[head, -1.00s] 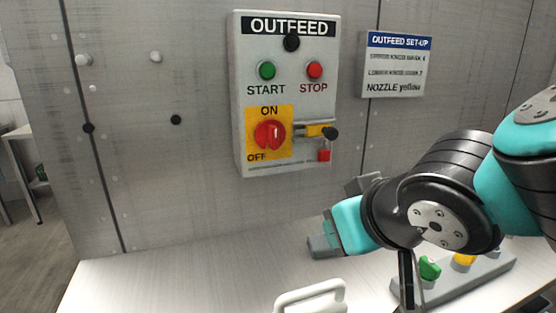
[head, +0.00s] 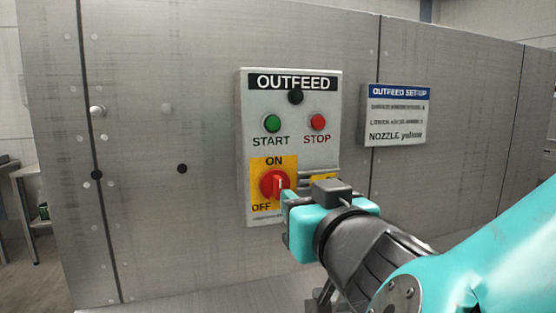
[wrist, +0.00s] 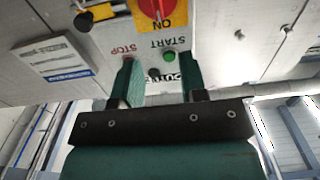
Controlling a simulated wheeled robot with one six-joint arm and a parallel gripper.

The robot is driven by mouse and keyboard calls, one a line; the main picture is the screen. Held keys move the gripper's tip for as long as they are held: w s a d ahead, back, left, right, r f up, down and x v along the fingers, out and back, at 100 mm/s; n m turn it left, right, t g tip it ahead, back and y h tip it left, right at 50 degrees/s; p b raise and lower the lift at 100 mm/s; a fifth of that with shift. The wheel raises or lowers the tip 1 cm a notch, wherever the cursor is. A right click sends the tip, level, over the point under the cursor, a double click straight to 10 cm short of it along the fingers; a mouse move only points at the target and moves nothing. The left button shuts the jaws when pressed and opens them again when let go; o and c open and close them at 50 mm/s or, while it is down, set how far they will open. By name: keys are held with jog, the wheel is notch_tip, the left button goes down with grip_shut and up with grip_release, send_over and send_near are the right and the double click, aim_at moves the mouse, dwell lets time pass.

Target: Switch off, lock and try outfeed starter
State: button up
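The outfeed starter box (head: 246,120) is on the grey wall panel. Its red rotary switch (head: 273,184) on a yellow plate is partly covered by my gripper. In the wrist view, upside down, the switch (wrist: 156,8) shows its white mark towards ON. A green START button (head: 272,123) and red STOP button (head: 317,121) sit above. A yellow hasp (head: 323,179) right of the switch is mostly hidden; its black knob (wrist: 83,21) shows in the wrist view. The red padlock is hidden. My gripper (wrist: 160,62) is open and empty, fingers spread before the box.
An OUTFEED SET-UP sign (head: 397,116) hangs right of the box, reading nozzle yellow. Pegs (head: 97,111) stick out of the wall at the left. A bench surface (head: 190,303) runs below. A table (head: 30,195) stands at the far left.

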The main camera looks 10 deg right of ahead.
aim_at(280, 180)
jog(key=w+p, duration=0.1)
jog(key=w, duration=0.2)
jog(key=w+a+p, duration=0.1)
jog(key=w+p, duration=0.1)
jog(key=w, duration=0.1)
jog(key=w+p, duration=0.1)
jog(key=w, duration=0.2)
jog(key=shift+w+a+p, duration=0.1)
jog(key=shift+a+p, duration=0.25)
jog(key=shift+a, duration=0.05)
jog(key=shift+w+a+f, duration=0.1)
jog(key=shift+w, duration=0.45)
grip_shut()
